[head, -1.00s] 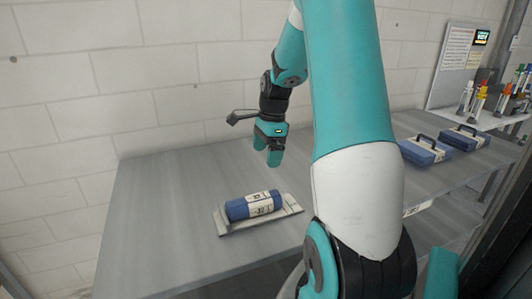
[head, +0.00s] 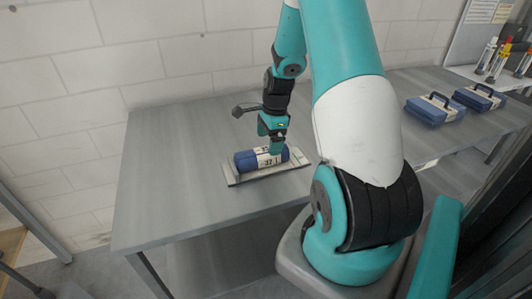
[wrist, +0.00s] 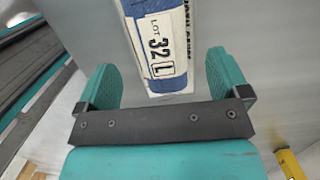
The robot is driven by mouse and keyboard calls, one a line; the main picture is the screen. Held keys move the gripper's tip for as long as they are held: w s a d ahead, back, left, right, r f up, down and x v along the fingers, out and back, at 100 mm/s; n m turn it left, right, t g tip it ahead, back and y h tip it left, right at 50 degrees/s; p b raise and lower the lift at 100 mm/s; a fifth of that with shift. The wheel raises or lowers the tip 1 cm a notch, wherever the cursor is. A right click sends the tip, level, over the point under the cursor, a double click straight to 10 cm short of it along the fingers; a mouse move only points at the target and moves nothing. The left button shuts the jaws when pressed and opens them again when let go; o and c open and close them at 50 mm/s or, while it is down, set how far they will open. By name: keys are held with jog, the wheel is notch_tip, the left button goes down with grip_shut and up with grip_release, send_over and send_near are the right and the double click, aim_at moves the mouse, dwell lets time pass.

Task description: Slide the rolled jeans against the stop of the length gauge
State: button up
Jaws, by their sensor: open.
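The rolled jeans (head: 245,162) are a blue roll with a white band printed 32, lying lengthwise on the pale length gauge (head: 233,181). Bare gauge shows at both ends of the roll. I cannot tell which end carries the stop, or whether the roll touches it. My gripper (head: 277,148) is low over the right part of the roll. In the wrist view the open fingers stand on either side of the roll's near end (wrist: 170,84), with a gap on each side. The label there reads LOT 32 L. The roll's far end is cut off there.
The grey table (head: 170,200) is clear to the left of and in front of the gauge. Two blue cases with handles, one nearer (head: 432,110) and one farther (head: 480,97), stand at the right. Bottles (head: 490,55) stand on a shelf at the far right. A white block wall is behind.

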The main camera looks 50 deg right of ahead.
aim_at(258, 152)
jog(key=f, duration=0.6)
jog(key=shift+w+a+p, duration=0.25)
jog(key=shift+a+p, duration=0.15)
jog(key=c, duration=1.2)
jog(key=shift+w+a, duration=0.3)
jog(key=shift+a, duration=0.45)
jog(key=shift+c, duration=0.2)
jog(key=shift+a, duration=0.1)
jog(key=shift+w+a, duration=0.15)
jog(key=shift+a, duration=0.3)
jog(key=shift+w+a, duration=0.1)
jog(key=shift+w, duration=0.1)
